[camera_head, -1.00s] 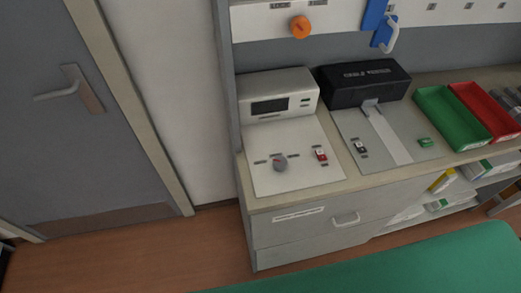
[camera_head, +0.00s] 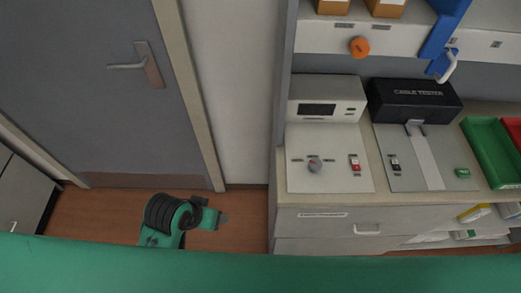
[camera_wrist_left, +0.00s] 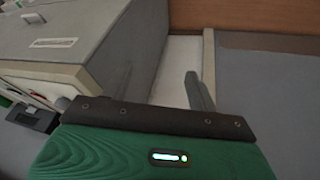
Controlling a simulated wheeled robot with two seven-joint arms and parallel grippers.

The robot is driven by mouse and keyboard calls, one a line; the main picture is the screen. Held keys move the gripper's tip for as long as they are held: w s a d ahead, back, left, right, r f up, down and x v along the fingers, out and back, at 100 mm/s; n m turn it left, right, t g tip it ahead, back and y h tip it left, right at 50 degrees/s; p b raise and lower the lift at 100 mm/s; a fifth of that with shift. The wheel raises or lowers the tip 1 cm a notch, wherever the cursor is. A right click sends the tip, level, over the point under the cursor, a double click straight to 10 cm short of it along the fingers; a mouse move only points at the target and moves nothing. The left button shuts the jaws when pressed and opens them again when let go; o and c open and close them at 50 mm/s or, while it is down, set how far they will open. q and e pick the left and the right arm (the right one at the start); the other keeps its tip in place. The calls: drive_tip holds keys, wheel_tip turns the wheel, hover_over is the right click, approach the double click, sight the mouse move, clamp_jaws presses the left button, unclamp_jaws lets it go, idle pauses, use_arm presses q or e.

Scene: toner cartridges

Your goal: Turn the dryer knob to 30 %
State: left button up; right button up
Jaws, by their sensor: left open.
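A grey round knob (camera_head: 314,165) sits on a white sloping panel (camera_head: 300,183) with small marks around it. A white box with a dark display (camera_head: 318,110) stands behind this panel. I cannot read a label naming it the dryer. My left gripper (camera_head: 221,219) is low over the floor, left of and below the bench, well apart from the knob. It is open and empty. In the left wrist view a grey finger (camera_wrist_left: 197,92) shows beside the cabinet; the knob does not show there. My right gripper is not in view.
A red switch (camera_head: 355,163) is right of the knob. A black cable tester (camera_head: 415,98) and a green bin (camera_head: 490,150) stand further right. An orange knob (camera_head: 359,46) is on the shelf front. The cabinet (camera_head: 320,228) has a drawer handle. A door (camera_head: 95,100) is at left.

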use_arm(q)
drive_tip(key=w+d+r+m+h, duration=0.1)
drive_tip(key=w+d+r, duration=0.1)
drive_tip(key=d, duration=0.3)
drive_tip(key=w+d+r+m+g+h, duration=0.1)
drive_tip(key=w+d+r, duration=0.1)
drive_tip(key=d, duration=0.3)
drive_tip(key=w+d+r+h, duration=0.1)
drive_tip(key=w+d+r, duration=0.15)
drive_tip(key=d, duration=0.25)
wheel_tip(320, 180, up, 7)
drive_tip(key=m+g+y, duration=0.3)
drive_tip(key=m+y, duration=0.1)
drive_tip(key=y, duration=0.2)
hover_over(316, 164)
wheel_tip(316, 164, down, 12)
drive_tip(key=p, duration=0.4)
drive_tip(key=shift+f, duration=0.2)
drive_tip(key=c, duration=1)
